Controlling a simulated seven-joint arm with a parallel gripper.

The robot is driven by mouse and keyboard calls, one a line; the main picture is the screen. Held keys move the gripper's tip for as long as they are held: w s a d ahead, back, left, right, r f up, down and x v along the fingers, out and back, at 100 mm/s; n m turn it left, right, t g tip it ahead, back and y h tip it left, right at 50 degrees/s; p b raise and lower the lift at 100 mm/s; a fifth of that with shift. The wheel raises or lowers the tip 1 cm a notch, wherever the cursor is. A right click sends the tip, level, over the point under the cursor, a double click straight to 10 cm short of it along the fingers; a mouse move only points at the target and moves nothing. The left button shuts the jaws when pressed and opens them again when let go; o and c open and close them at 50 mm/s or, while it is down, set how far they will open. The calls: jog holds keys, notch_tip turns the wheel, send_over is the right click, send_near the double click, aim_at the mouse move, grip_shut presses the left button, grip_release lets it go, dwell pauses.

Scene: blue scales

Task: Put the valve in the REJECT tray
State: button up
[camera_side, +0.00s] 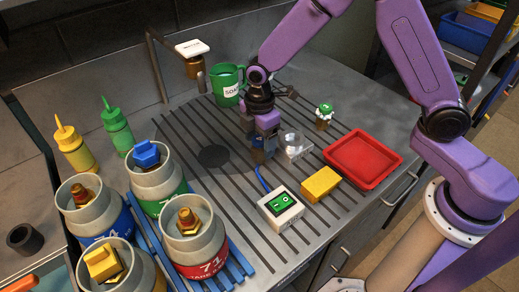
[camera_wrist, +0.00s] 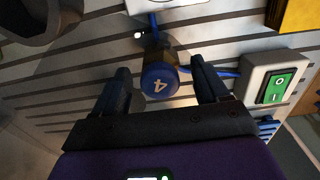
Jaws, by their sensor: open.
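A small part with a round blue cap marked 4 and a brownish body (camera_wrist: 158,80) stands between my fingers in the wrist view; it seems to be the valve. My gripper (camera_side: 262,150) is low over the slatted worktop in the side view, left of the clear cup. In the wrist view my gripper (camera_wrist: 165,88) is open, one finger on each side of the capped part, with gaps visible. In the side view my fingers largely hide the part. A red tray (camera_side: 365,158) lies to the right; I can read no REJECT label on it.
A switch box (camera_side: 283,208), a yellow block (camera_side: 320,184) and a clear cup (camera_side: 294,146) stand between my gripper and the tray's side. A green mug (camera_side: 228,86) is behind. Several grey pots (camera_side: 193,238) crowd the left. A blue cable (camera_wrist: 222,72) runs close by.

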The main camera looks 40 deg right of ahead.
jog(key=shift+f, duration=1.25)
grip_shut()
jog(key=shift+r, duration=0.1)
